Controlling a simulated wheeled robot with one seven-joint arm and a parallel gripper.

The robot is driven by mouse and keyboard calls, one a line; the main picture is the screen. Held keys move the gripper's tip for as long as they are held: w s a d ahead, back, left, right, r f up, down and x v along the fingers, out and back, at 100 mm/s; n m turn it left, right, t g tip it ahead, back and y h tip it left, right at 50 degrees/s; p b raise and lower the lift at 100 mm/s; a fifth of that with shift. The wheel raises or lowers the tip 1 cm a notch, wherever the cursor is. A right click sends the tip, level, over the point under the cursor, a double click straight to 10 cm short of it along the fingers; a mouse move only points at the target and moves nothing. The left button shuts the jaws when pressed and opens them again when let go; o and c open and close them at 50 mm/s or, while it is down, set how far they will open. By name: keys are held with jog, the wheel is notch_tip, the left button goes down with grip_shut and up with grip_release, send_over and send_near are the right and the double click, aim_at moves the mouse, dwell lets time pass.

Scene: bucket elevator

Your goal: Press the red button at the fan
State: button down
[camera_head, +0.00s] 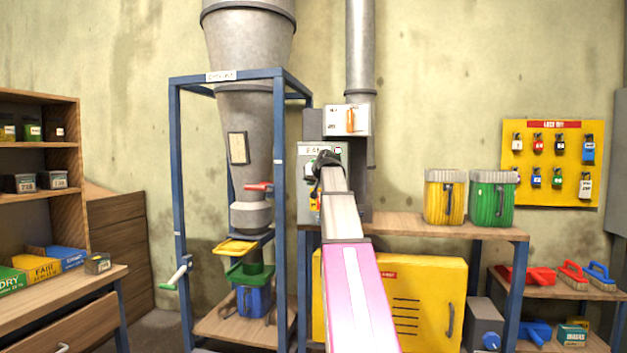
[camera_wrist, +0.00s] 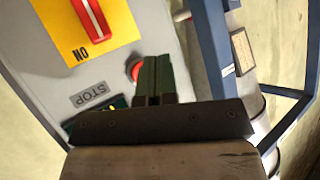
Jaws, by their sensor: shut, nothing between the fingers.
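The fan's grey control box (camera_head: 306,205) stands on the wooden bench in the middle of the head view. Its panel (camera_wrist: 40,70) fills the left of the wrist view. The red button (camera_wrist: 134,70) shows there as a round red cap in a pale ring, near a "STOP" label (camera_wrist: 89,94). My gripper (camera_wrist: 154,62) is shut and empty, with its dark fingers right beside the button and partly covering it. I cannot tell whether they touch. In the head view my gripper (camera_head: 325,160) is in front of the box's upper part, and the button is hidden.
On the same panel is a red rotary switch (camera_wrist: 90,15) on a yellow plate marked "ON". A blue frame (camera_head: 178,180) with a metal hopper stands left of the box. Yellow (camera_head: 444,200) and green (camera_head: 491,203) buckets stand to the right on the bench.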

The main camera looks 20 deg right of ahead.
jog(key=shift+w+d, duration=0.75)
jog(key=shift+w, duration=0.35)
dwell(1.2)
jog(key=shift+w+d, duration=0.25)
jog(key=shift+w, duration=0.05)
jog(key=shift+w+d, duration=0.3)
jog(key=shift+w, duration=0.1)
dwell(0.9)
jog(key=shift+s+a, duration=0.1)
dwell(0.3)
jog(key=shift+s+a, duration=0.45)
jog(key=shift+s, duration=0.2)
jog(key=shift+s, duration=0.1)
jog(key=s+a, duration=0.1)
jog(key=s, duration=0.1)
jog(key=s+a, duration=0.1)
jog(key=s, duration=0.1)
jog(key=shift+a, duration=0.4)
